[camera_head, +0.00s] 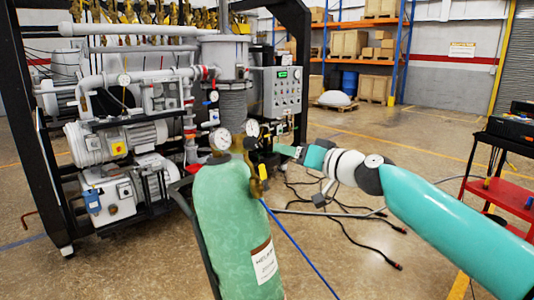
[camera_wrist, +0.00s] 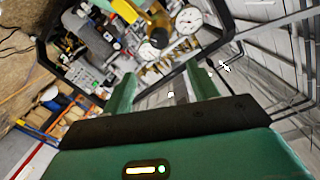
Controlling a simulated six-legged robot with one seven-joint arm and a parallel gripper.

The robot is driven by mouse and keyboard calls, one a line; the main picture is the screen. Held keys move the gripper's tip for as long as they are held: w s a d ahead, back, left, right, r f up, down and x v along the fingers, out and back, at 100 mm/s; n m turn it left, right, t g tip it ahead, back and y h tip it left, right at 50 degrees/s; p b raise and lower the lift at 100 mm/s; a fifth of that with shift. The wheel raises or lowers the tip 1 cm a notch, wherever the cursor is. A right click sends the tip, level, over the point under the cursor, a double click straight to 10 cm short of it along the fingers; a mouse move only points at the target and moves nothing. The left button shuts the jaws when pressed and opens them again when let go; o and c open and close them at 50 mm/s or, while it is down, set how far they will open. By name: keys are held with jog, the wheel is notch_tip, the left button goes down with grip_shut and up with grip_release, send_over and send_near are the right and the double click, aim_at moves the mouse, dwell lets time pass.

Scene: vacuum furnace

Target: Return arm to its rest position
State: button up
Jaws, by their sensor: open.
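My teal and white arm reaches in from the right in the head view. My gripper (camera_head: 282,149) is at its far end, just right of the gauges on the green gas cylinder (camera_head: 232,205). In the wrist view, my gripper (camera_wrist: 160,82) has its two green fingers apart, with nothing held between them. A round pressure gauge (camera_wrist: 188,20) and brass regulator parts (camera_wrist: 150,48) lie beyond the fingertips in that view. I cannot tell how close the fingers are to the regulator.
The vacuum furnace machinery (camera_head: 130,140) stands in a black frame at the left. A control box (camera_head: 275,92) is behind my gripper. A red cart (camera_head: 505,185) stands at the right. Dark cables (camera_head: 345,215) and a blue hose (camera_head: 300,247) run low. Some floor is clear.

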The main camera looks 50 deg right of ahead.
jog(key=w+a+f+n+g+y, duration=0.1)
jog(key=a+n+g+y, duration=0.15)
jog(key=a, duration=0.95)
jog(key=a+f+n+g+y, duration=0.2)
jog(key=a+n, duration=0.1)
jog(key=a, duration=0.9)
jog(key=s+a+f+g+h, duration=0.1)
jog(key=s+a+f+g, duration=0.2)
jog(key=a+f, duration=0.4)
jog(key=s+a+f+n+g+h, duration=0.1)
jog(key=s+a+f+g, duration=0.2)
jog(key=a+f, duration=0.5)
notch_tip(320, 180, down, 3)
jog(key=shift+a+f+g+h, duration=0.2)
jog(key=shift+a+g+h, duration=0.15)
jog(key=shift+g, duration=0.3)
jog(key=shift+w, duration=0.1)
